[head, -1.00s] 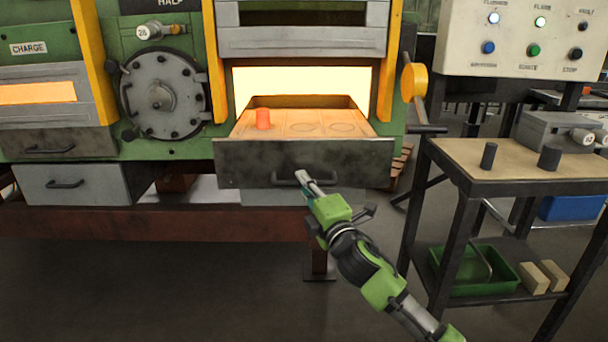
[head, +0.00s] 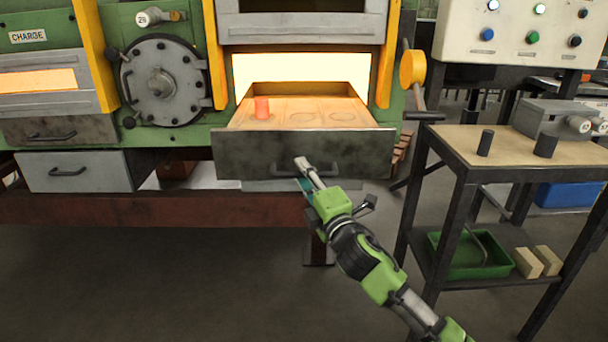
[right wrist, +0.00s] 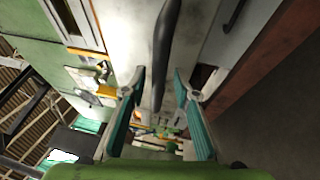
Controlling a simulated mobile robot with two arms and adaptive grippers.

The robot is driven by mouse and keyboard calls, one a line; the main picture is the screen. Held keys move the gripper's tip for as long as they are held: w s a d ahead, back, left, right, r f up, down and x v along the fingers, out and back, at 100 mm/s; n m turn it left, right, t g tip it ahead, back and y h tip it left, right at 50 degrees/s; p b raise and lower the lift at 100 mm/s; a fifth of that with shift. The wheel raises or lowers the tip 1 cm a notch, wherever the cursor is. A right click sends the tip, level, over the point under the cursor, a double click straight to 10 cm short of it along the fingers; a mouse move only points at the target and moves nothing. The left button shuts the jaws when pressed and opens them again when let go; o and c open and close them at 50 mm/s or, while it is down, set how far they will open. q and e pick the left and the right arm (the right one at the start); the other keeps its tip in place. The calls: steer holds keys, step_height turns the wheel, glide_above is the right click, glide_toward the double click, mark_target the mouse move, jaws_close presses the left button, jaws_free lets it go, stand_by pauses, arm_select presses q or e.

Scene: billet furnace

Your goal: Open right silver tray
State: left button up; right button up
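The right upper drawer (head: 260,155) has a dark grey front and stands pulled out before the glowing furnace opening. Below it a strip of a lighter silver tray (head: 285,186) shows; most of it is hidden. My right gripper (head: 303,168) is in front of the dark drawer front, by its handle (head: 332,169). In the right wrist view my right gripper (right wrist: 159,75) is open, with a dark handle bar (right wrist: 166,45) between its fingers; contact cannot be told. My left gripper is not in view.
An orange-red billet (head: 262,107) stands in the open drawer. A left silver tray (head: 75,172) sits under a dark drawer. On the right is a work table (head: 515,150) with two dark cylinders and a green bin (head: 470,258) below. The floor in front is clear.

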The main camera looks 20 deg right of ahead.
steer(key=shift+s, duration=0.1)
steer(key=v, duration=1.2)
stand_by(0.4)
